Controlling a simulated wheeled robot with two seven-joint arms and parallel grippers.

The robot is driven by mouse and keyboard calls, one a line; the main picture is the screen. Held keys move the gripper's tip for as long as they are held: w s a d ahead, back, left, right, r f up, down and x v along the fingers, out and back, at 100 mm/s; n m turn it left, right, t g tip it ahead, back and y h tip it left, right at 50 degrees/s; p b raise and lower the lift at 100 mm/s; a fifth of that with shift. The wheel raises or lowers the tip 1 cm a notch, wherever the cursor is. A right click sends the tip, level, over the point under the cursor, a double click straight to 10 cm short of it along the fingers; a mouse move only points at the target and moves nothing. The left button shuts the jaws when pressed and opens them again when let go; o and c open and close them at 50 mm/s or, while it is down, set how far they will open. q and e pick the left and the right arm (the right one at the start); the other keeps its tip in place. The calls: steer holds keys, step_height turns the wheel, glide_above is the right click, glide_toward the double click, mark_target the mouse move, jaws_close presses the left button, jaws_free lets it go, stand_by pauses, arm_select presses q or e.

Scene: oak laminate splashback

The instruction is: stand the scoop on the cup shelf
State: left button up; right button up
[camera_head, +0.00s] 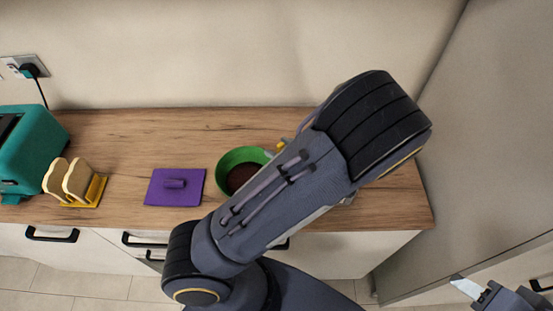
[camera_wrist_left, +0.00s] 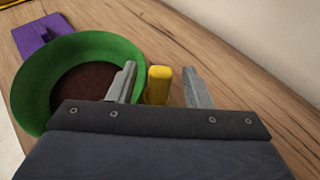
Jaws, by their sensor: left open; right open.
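A green round container (camera_head: 230,160) with dark brown contents stands on the counter; it also shows in the left wrist view (camera_wrist_left: 40,85). A yellow block-like piece (camera_wrist_left: 158,85), perhaps the scoop's handle, is at the container's right rim; a yellow bit (camera_head: 283,143) shows beside my arm in the head view. My left gripper (camera_wrist_left: 160,72) is open, with a finger on each side of the yellow piece and no visible grip. My left arm hides that gripper in the head view. My right gripper (camera_head: 470,289) is open and empty at the bottom right. I cannot see the cup shelf.
A purple lid (camera_head: 160,190) with a handle lies left of the container. Further left are a yellow rack (camera_head: 96,192) with toast and a teal toaster (camera_head: 40,155). The wooden counter (camera_head: 130,130) is clear at the back; a wall stands behind it.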

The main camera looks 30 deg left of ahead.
arm_select(q)
jaws_close()
steer(key=shift+r, duration=0.15)
stand_by(0.4)
